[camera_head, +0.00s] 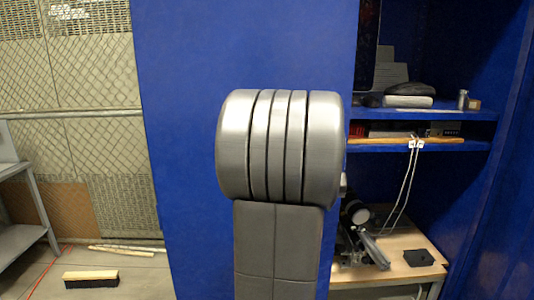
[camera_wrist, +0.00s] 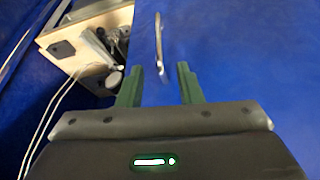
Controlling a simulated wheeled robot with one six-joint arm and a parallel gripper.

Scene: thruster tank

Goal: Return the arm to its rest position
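My arm (camera_head: 280,150) stands in the middle of the head view, with a thick grey, ribbed joint on a grey link. It hides part of a blue panel (camera_head: 185,120) behind it, and my gripper is not visible there. In the wrist view my gripper (camera_wrist: 160,67) has two green fingers spread apart, with nothing held between them. Beyond the fingers is the blue panel, with a slim metal handle (camera_wrist: 158,35) on it. The handle's near end appears between the fingertips in the picture, with blue showing on both sides. I cannot tell the distance to it.
Right of the panel is an open blue cabinet with a shelf (camera_head: 395,147) and a wooden worktop (camera_head: 405,275) carrying equipment. White cords (camera_head: 405,190) hang from the shelf. At the left are a grey rack (camera_head: 20,240), a mesh fence (camera_head: 90,70) and a brush (camera_head: 91,279) on the floor.

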